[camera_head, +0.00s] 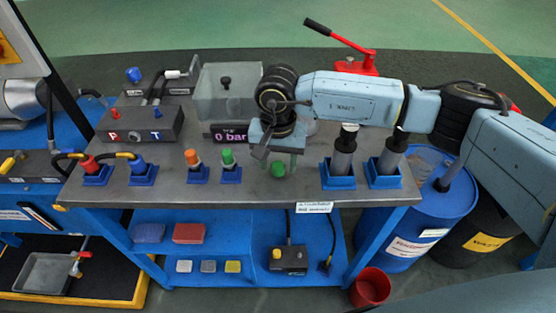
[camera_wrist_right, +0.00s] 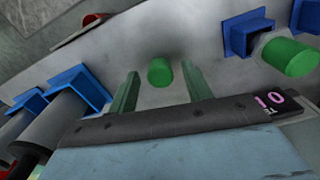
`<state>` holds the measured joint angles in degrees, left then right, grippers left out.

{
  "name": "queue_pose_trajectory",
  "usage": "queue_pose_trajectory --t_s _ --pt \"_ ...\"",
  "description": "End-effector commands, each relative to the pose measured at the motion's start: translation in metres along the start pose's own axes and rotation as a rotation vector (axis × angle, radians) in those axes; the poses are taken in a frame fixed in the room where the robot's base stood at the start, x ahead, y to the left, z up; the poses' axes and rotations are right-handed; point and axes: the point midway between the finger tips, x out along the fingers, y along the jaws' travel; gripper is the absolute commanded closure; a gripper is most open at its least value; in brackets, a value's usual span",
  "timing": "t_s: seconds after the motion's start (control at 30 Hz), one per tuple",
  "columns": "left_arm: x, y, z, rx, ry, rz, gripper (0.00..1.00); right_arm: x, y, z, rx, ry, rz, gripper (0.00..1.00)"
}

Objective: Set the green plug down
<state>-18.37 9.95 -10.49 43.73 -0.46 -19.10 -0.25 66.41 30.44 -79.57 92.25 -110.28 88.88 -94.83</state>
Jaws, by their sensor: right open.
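A small green plug (camera_head: 278,169) rests on the grey bench top near its front middle. In the right wrist view the green plug (camera_wrist_right: 160,72) shows between and just beyond the fingertips, touching neither as far as I can see. My right gripper (camera_head: 279,158) is open and points down just behind the plug; its two fingers also show in the right wrist view (camera_wrist_right: 162,88). Another green-topped piece (camera_head: 228,157) stands in a blue holder to the left, and shows at the right of the wrist view (camera_wrist_right: 290,56). My left gripper is out of sight.
An orange-topped piece (camera_head: 192,158) stands in a holder further left. Two grey cylinders in blue holders (camera_head: 338,182) stand to the right. A clear tank (camera_head: 212,105) and a "0 bar" display (camera_head: 231,136) are behind. Bare bench surrounds the plug.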

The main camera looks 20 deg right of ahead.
Motion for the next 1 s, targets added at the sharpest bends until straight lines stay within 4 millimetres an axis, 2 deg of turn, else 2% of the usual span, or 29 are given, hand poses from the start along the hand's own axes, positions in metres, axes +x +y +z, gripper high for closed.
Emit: queue_pose_trajectory --t_s 0.23,0.5,0.7,0.83,1.0 --pt "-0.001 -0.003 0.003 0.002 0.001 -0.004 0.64 -0.004 0.0 0.0 0.0 0.0 0.0 0.5" --pt "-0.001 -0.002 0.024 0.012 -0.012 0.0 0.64 -0.064 -0.001 -0.001 -0.001 0.005 -0.004 0.5" --pt "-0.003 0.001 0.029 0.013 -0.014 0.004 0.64 -0.102 0.0 0.0 -0.002 0.003 -0.002 0.5" --pt "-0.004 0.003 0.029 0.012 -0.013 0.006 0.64 -0.117 0.0 0.0 0.0 0.001 -0.001 0.5" --pt "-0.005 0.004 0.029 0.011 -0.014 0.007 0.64 -0.123 0.0 0.0 0.0 0.0 0.0 0.5"
